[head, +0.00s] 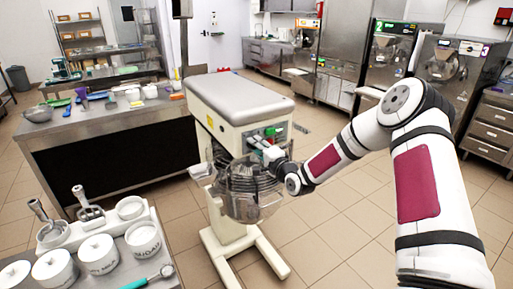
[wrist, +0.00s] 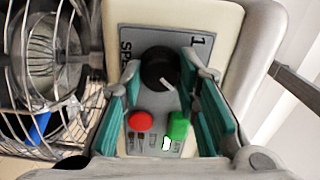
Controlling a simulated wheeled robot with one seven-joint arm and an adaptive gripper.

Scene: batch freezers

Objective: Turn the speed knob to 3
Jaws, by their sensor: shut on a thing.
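The black round speed knob (wrist: 160,66) sits on the grey control panel of the mixer, between my fingers in the wrist view. Its white pointer mark points to the lower right of that picture. A digit "1" shows beside the knob at the upper right; part of the "SPE…" label shows at the left, and other digits are hidden. My gripper (wrist: 159,70) has its teal-padded fingers on both sides of the knob, shut on it. In the head view my gripper (head: 268,151) is at the front panel of the cream mixer (head: 225,112), and the knob is hidden there.
A red button (wrist: 141,121) and a green switch (wrist: 179,126) lie between my fingers, below the knob. The wire bowl guard (wrist: 62,60) is close at left. A steel table (head: 100,128) stands behind the mixer; a counter with tubs (head: 100,254) is at lower left.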

